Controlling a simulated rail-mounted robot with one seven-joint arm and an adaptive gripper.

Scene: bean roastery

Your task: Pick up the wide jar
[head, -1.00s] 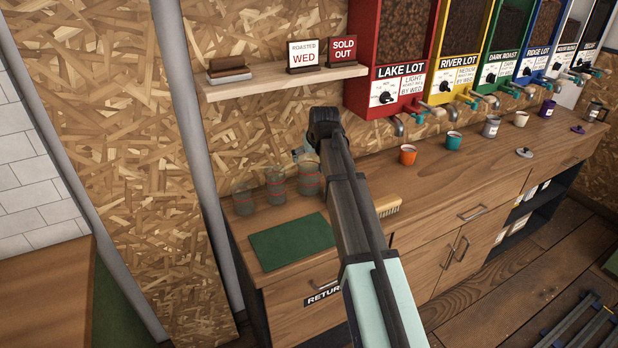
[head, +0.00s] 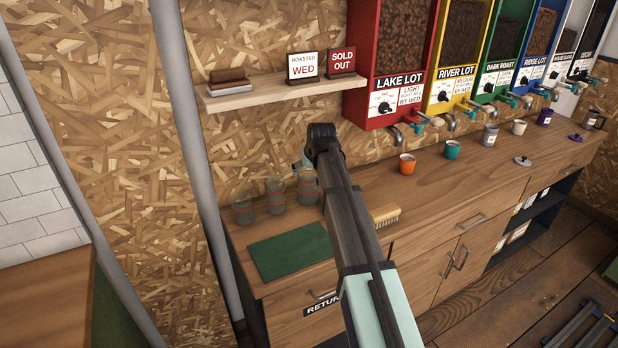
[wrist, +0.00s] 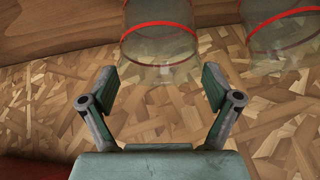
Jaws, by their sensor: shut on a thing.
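Three clear glass jars with red bands stand in a row on the wooden counter. The rightmost, which I take for the wide jar (head: 308,188), is at my gripper (head: 302,166); the arm partly hides this spot. In the wrist view the wide jar (wrist: 160,42) lies between the two fingers of my gripper (wrist: 160,88), which is shut on it. The jar looks upright and no gap under it can be made out. The middle jar (head: 275,196) stands close to its left and also shows in the wrist view (wrist: 285,42). The left jar (head: 242,210) stands farther left.
A green mat (head: 290,250) lies in front of the jars. A brush (head: 385,216) and an orange cup (head: 407,165) are to the right. A shelf (head: 285,92) with signs and the red dispenser (head: 385,100) hang above. The wall is close behind.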

